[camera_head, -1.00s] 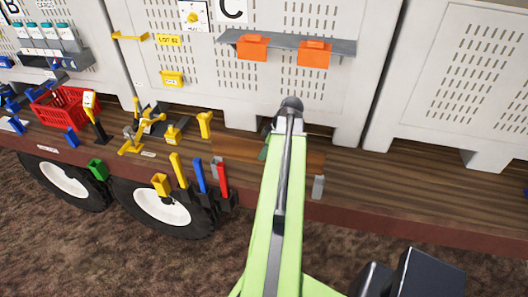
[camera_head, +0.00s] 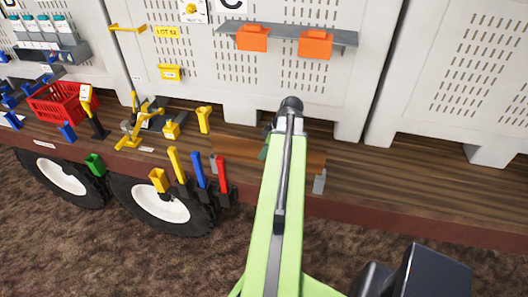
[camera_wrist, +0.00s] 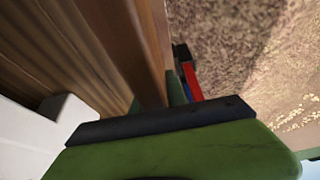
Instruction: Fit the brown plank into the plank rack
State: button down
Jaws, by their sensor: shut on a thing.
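The brown plank (camera_head: 236,147) lies across the picture behind my arm in the head view, and its right end shows beyond the arm. It also runs away from my gripper in the wrist view (camera_wrist: 128,35). My gripper (camera_head: 265,152) is shut on its middle, with green fingers on both sides of it in the wrist view (camera_wrist: 156,98). The plank rack shows as two grey holders, the right one (camera_head: 319,182) just below the plank's right end and the left one at its left end. Whether the plank sits in them I cannot tell; my arm hides the middle.
A white panelled cabinet (camera_head: 300,90) stands behind, with a grey shelf holding orange parts (camera_head: 252,38). The wooden deck (camera_head: 430,185) at right is clear.

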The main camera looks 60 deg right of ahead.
jog(key=shift+f+b, duration=4.7)
jog(key=shift+f, duration=0.2)
jog(key=c, duration=1.2)
grip_release()
jog(key=shift+c, duration=0.2)
jog(key=p+v, duration=1.6)
jog(key=v, duration=0.1)
jog(key=shift+r, duration=0.3)
